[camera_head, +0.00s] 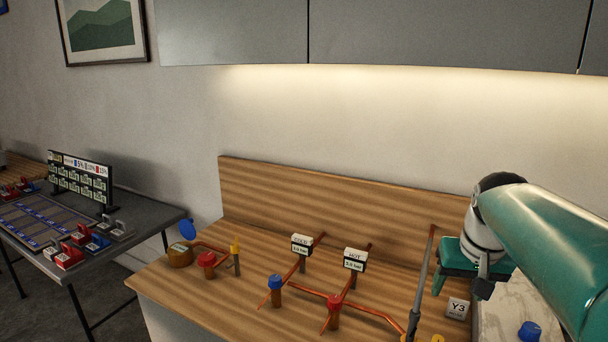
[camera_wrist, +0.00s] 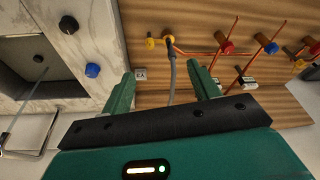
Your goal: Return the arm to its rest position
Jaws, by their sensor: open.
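My gripper (camera_head: 461,284) is at the right of the head view, at the end of my green and white arm, over the right end of the wooden counter (camera_head: 190,300). In the wrist view its two green fingers (camera_wrist: 162,84) stand wide apart with nothing clamped between them. A grey hose (camera_wrist: 172,80) runs from a yellow fitting into the gap seen between the fingers; I cannot tell its depth from them. The hose also shows left of the gripper in the head view (camera_head: 421,285). The arm is extended forward, not folded.
A dark table (camera_head: 130,213) stands left.

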